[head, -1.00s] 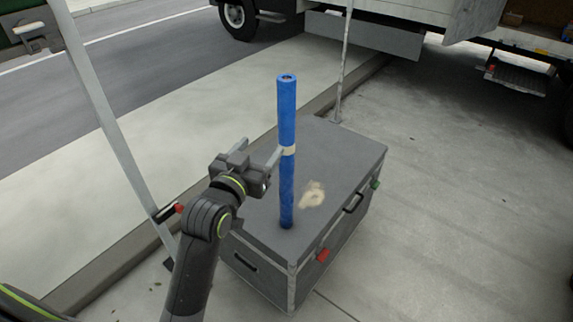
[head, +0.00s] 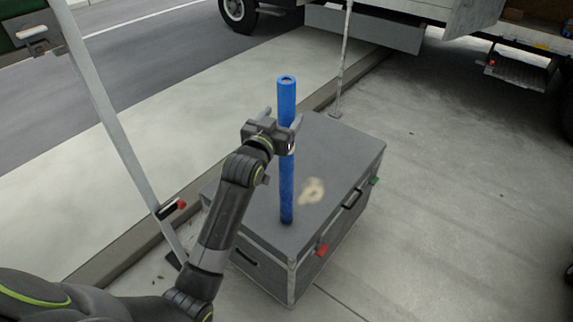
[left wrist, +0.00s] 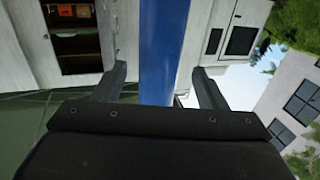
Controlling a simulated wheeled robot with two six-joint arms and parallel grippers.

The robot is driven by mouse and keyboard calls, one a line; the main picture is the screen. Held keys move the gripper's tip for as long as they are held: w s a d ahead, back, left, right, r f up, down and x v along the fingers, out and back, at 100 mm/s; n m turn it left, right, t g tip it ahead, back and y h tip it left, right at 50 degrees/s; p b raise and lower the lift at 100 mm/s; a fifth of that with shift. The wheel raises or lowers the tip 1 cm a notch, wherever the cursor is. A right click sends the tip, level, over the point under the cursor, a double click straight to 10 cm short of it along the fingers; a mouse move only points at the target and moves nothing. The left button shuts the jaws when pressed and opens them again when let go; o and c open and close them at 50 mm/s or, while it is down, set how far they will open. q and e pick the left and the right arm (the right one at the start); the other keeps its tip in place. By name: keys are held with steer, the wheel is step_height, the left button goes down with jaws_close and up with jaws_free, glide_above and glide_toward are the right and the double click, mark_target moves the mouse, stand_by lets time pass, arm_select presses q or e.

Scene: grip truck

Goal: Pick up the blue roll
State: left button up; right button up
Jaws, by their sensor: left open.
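The blue roll (head: 287,190) stands upright on the grey case (head: 325,160) near its left front part. My left gripper (head: 283,118) is at the roll's upper part, with a finger on either side of it in the head view. In the left wrist view the roll (left wrist: 163,50) runs between the two open fingers (left wrist: 165,88), with a gap on each side. The gripper's body hides part of the roll's upper middle. My right gripper is not in view.
A beige ring-like item (head: 312,191) lies on the case to the right of the roll. A metal stand leg (head: 118,135) rises at the left and a thin pole (head: 343,70) behind the case. A truck (head: 400,30) stands behind.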

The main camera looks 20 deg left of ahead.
arm_select(q)
steer(key=shift+w+d+r+p, duration=0.1)
steer(key=shift+w+p, duration=0.25)
steer(key=shift+w, duration=0.2)
steer(key=shift+w+d+f+p, duration=0.15)
steer(key=shift+w+p, duration=0.15)
steer(key=shift+w, duration=0.7)
steer(key=shift+w+d+f+p, duration=0.1)
steer(key=shift+w+p, duration=0.15)
steer(key=shift+w, duration=0.75)
jaws_close()
